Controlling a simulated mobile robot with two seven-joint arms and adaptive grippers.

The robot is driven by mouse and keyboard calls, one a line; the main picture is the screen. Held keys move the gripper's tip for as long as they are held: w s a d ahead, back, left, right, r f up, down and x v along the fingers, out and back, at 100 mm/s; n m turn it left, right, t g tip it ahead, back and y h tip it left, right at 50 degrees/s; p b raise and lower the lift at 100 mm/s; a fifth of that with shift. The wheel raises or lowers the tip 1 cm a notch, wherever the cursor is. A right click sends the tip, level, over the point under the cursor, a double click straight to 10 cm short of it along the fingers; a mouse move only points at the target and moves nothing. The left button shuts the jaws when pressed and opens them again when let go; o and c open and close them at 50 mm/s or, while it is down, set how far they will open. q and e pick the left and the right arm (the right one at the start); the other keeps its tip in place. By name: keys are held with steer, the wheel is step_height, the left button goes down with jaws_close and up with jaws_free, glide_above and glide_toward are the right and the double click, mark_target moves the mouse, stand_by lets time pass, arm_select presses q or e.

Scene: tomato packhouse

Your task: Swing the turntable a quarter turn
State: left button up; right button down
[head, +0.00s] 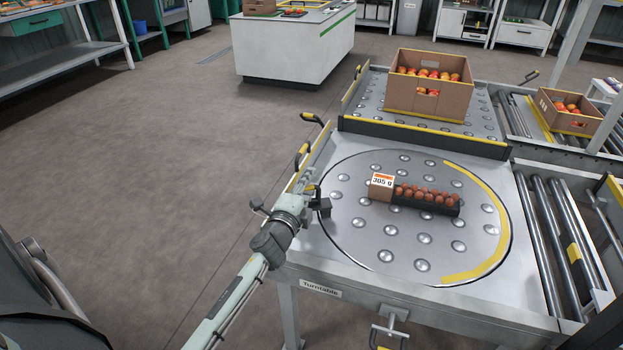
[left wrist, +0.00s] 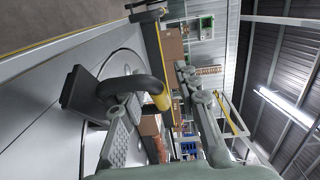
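The turntable (head: 345,225) is a round metal plate with several ball studs and a yellow arc along its right edge, set in a table labelled "Turntable". A black curved handle (left wrist: 128,85) with a yellow end shows close in front of the left wrist camera, seemingly between the fingers; contact cannot be told. My right gripper is out of the head view.
A yellow-topped barrier (head: 425,135) separates the turntable from a ball table with a box of tomatoes (head: 428,100). Rollers (head: 560,240) run along the right. A crank-like lever (head: 388,330) hangs at the front. The floor at left is clear.

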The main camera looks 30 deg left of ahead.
arm_select(q)
steer(key=shift+x, duration=0.85)
jaws_close()
